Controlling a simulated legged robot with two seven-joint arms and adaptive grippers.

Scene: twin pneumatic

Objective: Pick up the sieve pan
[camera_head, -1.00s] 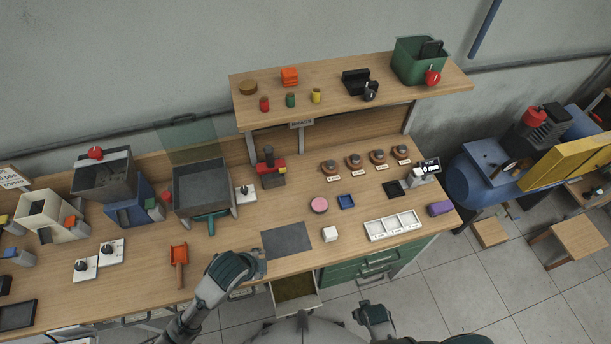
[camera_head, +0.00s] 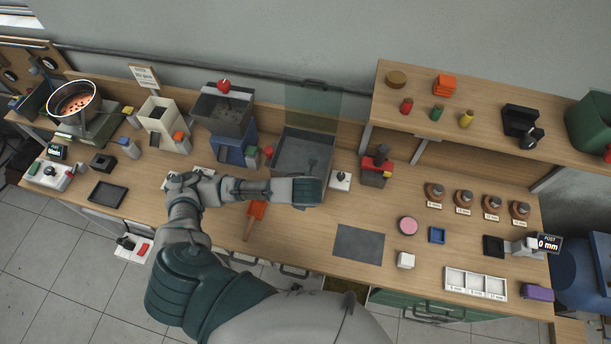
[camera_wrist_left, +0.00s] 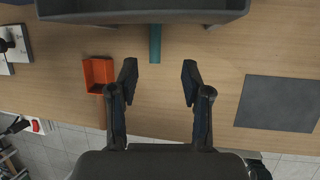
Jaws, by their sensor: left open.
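The sieve pan, which I take to be the square dark grey pan (camera_head: 303,150) with the teal handle, stands at the back of the bench. In the left wrist view its front wall (camera_wrist_left: 80,14) crosses the top, and the teal handle (camera_wrist_left: 155,44) points towards my left gripper (camera_wrist_left: 159,78). The gripper is open and empty, with the handle's end centred just ahead of the gap between its fingers. In the head view my left arm covers the handle, and the fingertips are hidden. My right gripper is not in view.
An orange scoop (camera_wrist_left: 97,75) lies just left of the left fingers. A grey mat (camera_head: 359,243) lies to the right. A hopper machine (camera_head: 224,115) stands left of the pan, and a white switch block (camera_head: 340,181) stands close on its right.

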